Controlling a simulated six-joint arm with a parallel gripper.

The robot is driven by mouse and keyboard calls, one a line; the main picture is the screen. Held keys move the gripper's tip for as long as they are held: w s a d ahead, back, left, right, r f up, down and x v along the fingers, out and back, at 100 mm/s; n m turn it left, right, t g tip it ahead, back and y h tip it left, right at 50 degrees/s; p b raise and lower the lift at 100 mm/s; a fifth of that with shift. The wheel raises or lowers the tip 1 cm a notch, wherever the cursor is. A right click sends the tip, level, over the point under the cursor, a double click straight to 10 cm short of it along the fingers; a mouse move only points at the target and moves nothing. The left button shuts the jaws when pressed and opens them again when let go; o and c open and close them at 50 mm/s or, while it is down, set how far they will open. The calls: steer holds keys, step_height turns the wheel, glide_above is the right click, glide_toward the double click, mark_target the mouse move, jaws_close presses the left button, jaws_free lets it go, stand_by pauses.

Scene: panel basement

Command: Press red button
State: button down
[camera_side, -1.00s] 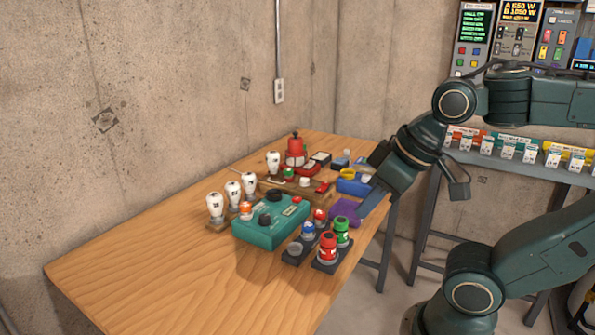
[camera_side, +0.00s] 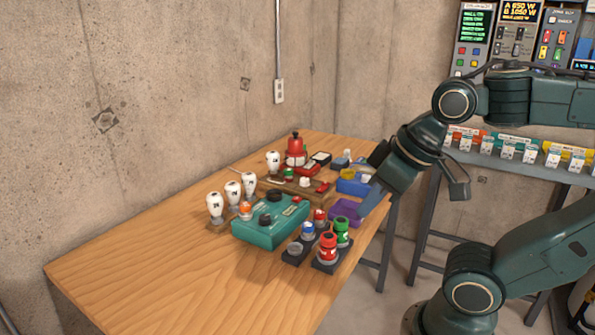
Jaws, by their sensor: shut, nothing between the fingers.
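Several red parts show on the table, and I cannot tell which one is the red button. A red domed cap (camera_side: 328,245) stands at the front right, beside a green one (camera_side: 342,229). A small red cap (camera_side: 320,215) sits behind them. A larger red knob-topped piece (camera_side: 295,145) stands at the back. A small red spot (camera_side: 297,199) is on top of the teal box (camera_side: 265,236). My gripper (camera_side: 364,213) is shut and empty, pointing down at the table's right edge, by the purple box (camera_side: 345,209). It looks apart from the red parts.
White bulb-like pieces (camera_side: 215,206) stand left of the teal box. A blue cap (camera_side: 308,229) and a blue box (camera_side: 353,184) crowd the right side. The front left of the wooden table (camera_side: 160,270) is clear. Concrete walls stand behind.

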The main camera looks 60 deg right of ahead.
steer(key=shift+w, duration=0.1)
stand_by(0.8)
steer(key=m+t+h, duration=0.3)
steer(key=m+h, duration=0.1)
steer(key=m, duration=1)
glide_above(299, 200)
step_height(299, 200, down, 7)
steer(key=shift+f, duration=0.2)
steer(key=shift+f, duration=4.3)
